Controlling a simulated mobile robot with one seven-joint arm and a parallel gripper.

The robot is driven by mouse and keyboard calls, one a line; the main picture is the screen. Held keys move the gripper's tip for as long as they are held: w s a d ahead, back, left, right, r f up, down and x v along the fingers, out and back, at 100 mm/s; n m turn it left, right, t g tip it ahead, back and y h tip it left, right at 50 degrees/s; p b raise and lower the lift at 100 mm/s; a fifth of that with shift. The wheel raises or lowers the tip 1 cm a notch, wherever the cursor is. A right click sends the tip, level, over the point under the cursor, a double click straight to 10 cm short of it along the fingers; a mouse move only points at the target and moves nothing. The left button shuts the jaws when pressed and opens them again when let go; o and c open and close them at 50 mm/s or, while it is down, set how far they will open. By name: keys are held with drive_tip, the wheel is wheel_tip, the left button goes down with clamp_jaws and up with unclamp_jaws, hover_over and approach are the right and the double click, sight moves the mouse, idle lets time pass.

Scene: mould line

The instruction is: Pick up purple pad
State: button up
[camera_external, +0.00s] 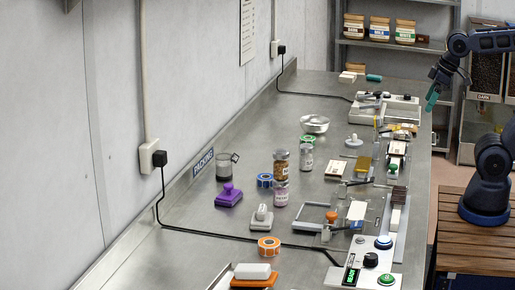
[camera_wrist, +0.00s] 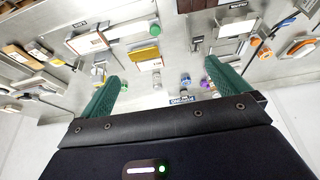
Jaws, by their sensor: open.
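The purple pad (camera_external: 229,195), a small block with a knob-like handle on top, sits upright on the steel counter (camera_external: 190,232), left of the jars. In the wrist view a small purple patch (camera_wrist: 205,84) shows beside the right finger; it is too small to be sure it is the pad. My gripper (camera_external: 432,98) is at the far right end of the counter, high and well away from the pad. In the wrist view my gripper (camera_wrist: 162,80) has its two green fingers spread wide, with nothing held between them.
Mould stations line the right side. A wall bounds the left.

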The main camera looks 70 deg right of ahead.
drive_tip(key=w+a+r, duration=0.2)
drive_tip(key=w+r, duration=0.1)
drive_tip(key=w, duration=1.2)
drive_tip(key=m, duration=0.1)
hover_over(232, 185)
drive_tip(key=s, duration=0.3)
wheel_tip(232, 185, down, 21)
drive_tip(key=x, duration=0.6)
drive_tip(key=shift+f, duration=0.1)
drive_tip(key=shift+h, duration=0.3)
drive_tip(key=shift+s+x, duration=0.2)
drive_tip(key=shift+x, duration=1.1)
drive_tip(key=shift+s+x, duration=0.2)
drive_tip(key=shift+x, duration=1.1)
drive_tip(key=shift+a+f, duration=0.15)
drive_tip(key=shift+a, duration=0.05)
drive_tip(key=c, duration=0.9)
